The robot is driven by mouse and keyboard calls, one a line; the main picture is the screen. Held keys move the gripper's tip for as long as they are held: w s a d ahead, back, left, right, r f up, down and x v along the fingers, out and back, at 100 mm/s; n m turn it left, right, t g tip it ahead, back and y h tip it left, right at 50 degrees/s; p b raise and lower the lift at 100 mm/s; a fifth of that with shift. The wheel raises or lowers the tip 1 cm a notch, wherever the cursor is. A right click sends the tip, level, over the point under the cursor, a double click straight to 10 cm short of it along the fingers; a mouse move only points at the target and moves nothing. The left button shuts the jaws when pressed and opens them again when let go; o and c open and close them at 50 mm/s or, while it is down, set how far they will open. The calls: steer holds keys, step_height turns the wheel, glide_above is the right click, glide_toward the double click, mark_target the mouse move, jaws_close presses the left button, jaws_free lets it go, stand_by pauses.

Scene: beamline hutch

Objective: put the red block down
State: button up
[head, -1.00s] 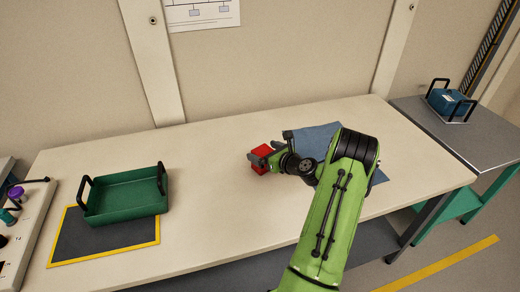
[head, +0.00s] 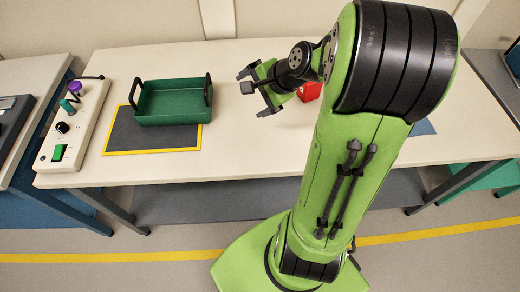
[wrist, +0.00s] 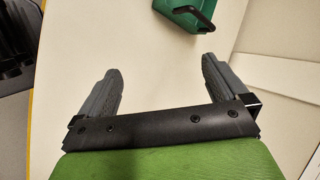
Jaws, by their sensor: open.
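The red block (head: 309,91) rests on the pale table (head: 240,150), partly hidden behind my arm and wrist in the head view. My gripper (head: 254,93) is open and empty, to the left of the block and apart from it. In the wrist view my gripper (wrist: 160,85) shows its two fingers spread wide, with only bare table between them. The block is not in the wrist view.
A green tray (head: 173,119) with black handles sits on a yellow-edged dark mat (head: 152,151) at the left; the tray also shows in the wrist view (wrist: 192,12). A control box (head: 72,128) with knobs is further left. Bare table lies between tray and gripper.

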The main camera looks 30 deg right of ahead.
steer(key=s+a+r+n+g+h, duration=0.1)
steer(key=s+a+r+n+g, duration=0.1)
steer(key=s+a+r+n, duration=0.45)
steer(key=s+a+n, duration=0.2)
steer(key=s+n, duration=0.3)
steer(key=s, duration=0.1)
steer(key=s+a+n+h, duration=0.1)
steer(key=s+a+n, duration=0.1)
steer(key=s+n, duration=0.3)
steer(key=shift+s+a+h, duration=0.3)
steer(key=shift+s, duration=0.7)
steer(key=shift+r, duration=0.1)
step_height(320, 180, up, 6)
steer(key=p, duration=0.5)
steer(key=shift+p, duration=0.4)
